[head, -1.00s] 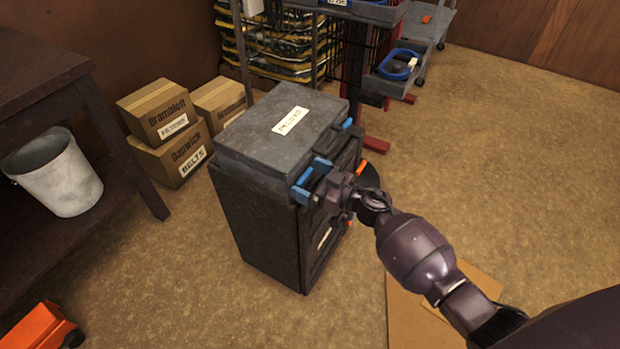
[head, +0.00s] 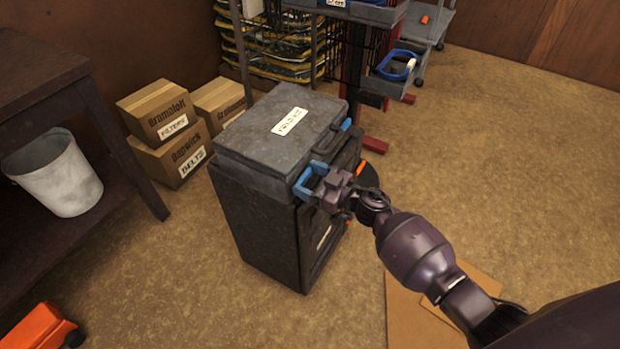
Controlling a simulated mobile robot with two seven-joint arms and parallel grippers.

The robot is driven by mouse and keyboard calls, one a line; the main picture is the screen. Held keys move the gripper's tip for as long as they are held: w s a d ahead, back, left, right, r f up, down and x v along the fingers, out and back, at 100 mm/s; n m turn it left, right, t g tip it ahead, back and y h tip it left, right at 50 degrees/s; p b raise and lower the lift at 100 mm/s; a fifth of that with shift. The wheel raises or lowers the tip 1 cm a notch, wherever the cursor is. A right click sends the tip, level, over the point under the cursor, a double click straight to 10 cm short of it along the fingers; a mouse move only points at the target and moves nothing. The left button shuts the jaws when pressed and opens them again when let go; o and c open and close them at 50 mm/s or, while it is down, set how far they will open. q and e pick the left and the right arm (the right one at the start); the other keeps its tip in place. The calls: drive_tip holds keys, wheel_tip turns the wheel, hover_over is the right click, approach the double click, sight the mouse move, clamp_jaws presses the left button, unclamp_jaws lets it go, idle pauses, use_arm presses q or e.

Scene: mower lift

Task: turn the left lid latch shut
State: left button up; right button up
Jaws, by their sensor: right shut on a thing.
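The dark grey case with a flat lid (head: 265,125) stands on a black cabinet (head: 255,225). The left lid latch (head: 303,187) is blue and sits at the lid's near corner, on the side facing my right arm. A second blue latch (head: 346,124) is farther along the same edge. My right gripper (head: 322,183) is at the left latch and shut on it. The gripper hides part of the latch, so its exact angle is hard to tell. My left gripper is out of view.
Cardboard boxes (head: 170,155) stand behind the case at the left. A dark bench (head: 130,165) with a white bucket (head: 58,175) below it is at the far left. A red-framed rack (head: 355,70) stands behind. The floor at right is mostly clear, with flat cardboard (head: 405,320) on it.

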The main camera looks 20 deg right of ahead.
drive_tip(key=n, duration=0.4)
drive_tip(key=shift+s, duration=0.1)
drive_tip(key=n, duration=0.5)
drive_tip(key=shift+s+a+f+n, duration=0.1)
drive_tip(key=shift+f+n, duration=0.15)
drive_tip(key=shift+n, duration=0.05)
drive_tip(key=n, duration=0.5)
drive_tip(key=shift+f, duration=0.15)
use_arm(q)
drive_tip(key=shift+b, duration=0.4)
use_arm(e)
drive_tip(key=shift+n, duration=0.9)
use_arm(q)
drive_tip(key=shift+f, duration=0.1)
use_arm(e)
drive_tip(key=o, duration=0.9)
